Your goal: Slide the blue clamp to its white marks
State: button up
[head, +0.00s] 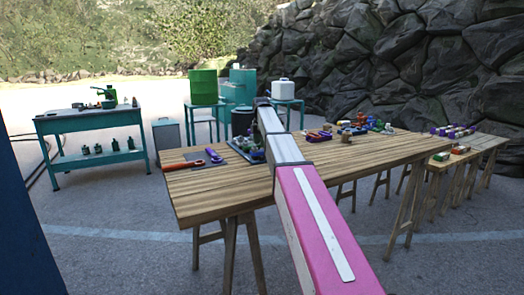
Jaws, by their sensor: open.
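My arm reaches from the bottom of the head view across a long wooden table (225,187). My gripper is hidden beyond the arm's far end, so I cannot see its jaws or what is near them. A dark grey-green assembly with small parts (243,150) sits on the table just left of the arm, partly covered by it. A dark cylinder (242,121) shows behind it. I cannot make out the blue clamp or its white marks at this size.
An orange-red tool (181,165) and a purple one (214,156) lie on the table's left part. Several small coloured items (352,129) crowd its back right. A teal workbench (85,123) stands far left. Lower wooden tables with coloured items (453,151) stand right. The front right tabletop is clear.

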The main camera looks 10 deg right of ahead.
aim_at(261, 150)
jog(key=shift+f, duration=2)
jog(key=shift+a, duration=0.1)
jog(key=c, duration=1.3)
jog(key=w, duration=0.1)
jog(key=w+a, duration=0.1)
jog(key=w, duration=0.1)
jog(key=o, duration=1.3)
